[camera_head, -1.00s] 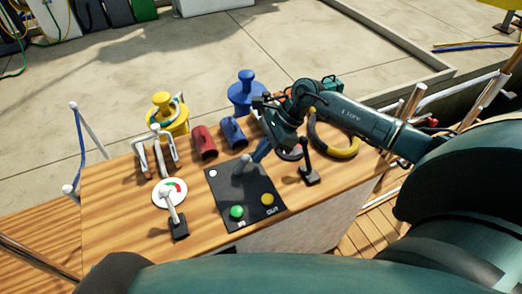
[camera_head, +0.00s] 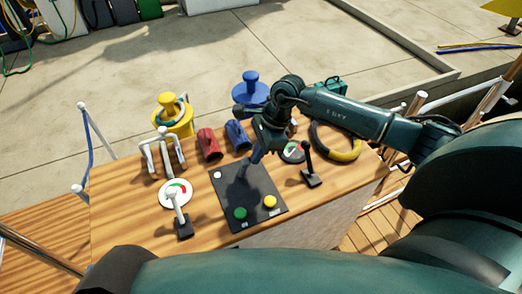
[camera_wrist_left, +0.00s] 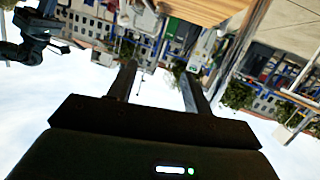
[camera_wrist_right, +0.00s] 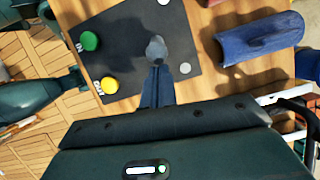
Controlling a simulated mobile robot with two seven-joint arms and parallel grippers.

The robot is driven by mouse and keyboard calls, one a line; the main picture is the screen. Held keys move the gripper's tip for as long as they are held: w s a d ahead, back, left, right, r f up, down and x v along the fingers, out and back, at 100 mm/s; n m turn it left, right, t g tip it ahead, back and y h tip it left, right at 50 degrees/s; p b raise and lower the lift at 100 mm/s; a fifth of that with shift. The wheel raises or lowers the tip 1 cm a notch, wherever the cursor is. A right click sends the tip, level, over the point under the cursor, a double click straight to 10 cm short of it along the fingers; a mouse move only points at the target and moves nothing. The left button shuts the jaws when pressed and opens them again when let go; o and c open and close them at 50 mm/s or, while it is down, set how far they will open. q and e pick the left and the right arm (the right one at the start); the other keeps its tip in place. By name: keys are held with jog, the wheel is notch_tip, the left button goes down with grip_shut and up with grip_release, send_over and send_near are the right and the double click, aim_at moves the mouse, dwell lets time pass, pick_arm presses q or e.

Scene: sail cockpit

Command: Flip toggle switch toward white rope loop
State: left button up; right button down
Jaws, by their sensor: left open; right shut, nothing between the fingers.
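The black panel (camera_head: 251,203) lies on the wooden console with a green and a yellow button. A grey rounded toggle switch (camera_wrist_right: 156,48) stands on this panel in the right wrist view. My right gripper (camera_wrist_right: 157,67) is shut and empty, its tips beside or touching the toggle; I cannot tell which. In the head view my right gripper (camera_head: 248,161) reaches down over the panel's far part, partly hiding the toggle. My left gripper (camera_wrist_left: 157,82) is open and empty, away from the console.
Red (camera_head: 209,144) and blue (camera_head: 238,135) cleats stand behind the panel. A black lever (camera_head: 309,165) is right of it, a white lever (camera_head: 179,214) left, and white clutch handles (camera_head: 164,150) behind left. A blue winch (camera_head: 251,90) and a black-yellow ring (camera_head: 346,151) are near my right arm.

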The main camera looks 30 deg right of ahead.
aim_at(246, 160)
jog(key=shift+a+r+h, duration=0.4)
jog(key=shift+a+r, duration=0.05)
jog(key=shift+r, duration=0.05)
jog(key=shift+w+a+r+h+p, duration=0.1)
jog(key=shift+a+r+h+p, duration=0.05)
jog(key=shift+a+h+p, duration=0.25)
jog(key=shift+a+r+h, duration=0.1)
jog(key=shift+a+h, duration=0.2)
jog(key=shift+h, duration=0.2)
jog(key=shift+a+h, duration=0.25)
jog(key=shift+h, duration=0.05)
jog(key=shift+a+b, duration=0.35)
jog(key=shift+a, duration=0.6)
jog(key=shift+a+b, duration=0.65)
jog(key=shift+a, duration=0.7)
pick_arm(q)
jog(key=shift+s+f, duration=0.1)
jog(key=shift+f, duration=0.4)
jog(key=shift+d, duration=0.2)
pick_arm(e)
jog(key=shift+f, duration=0.25)
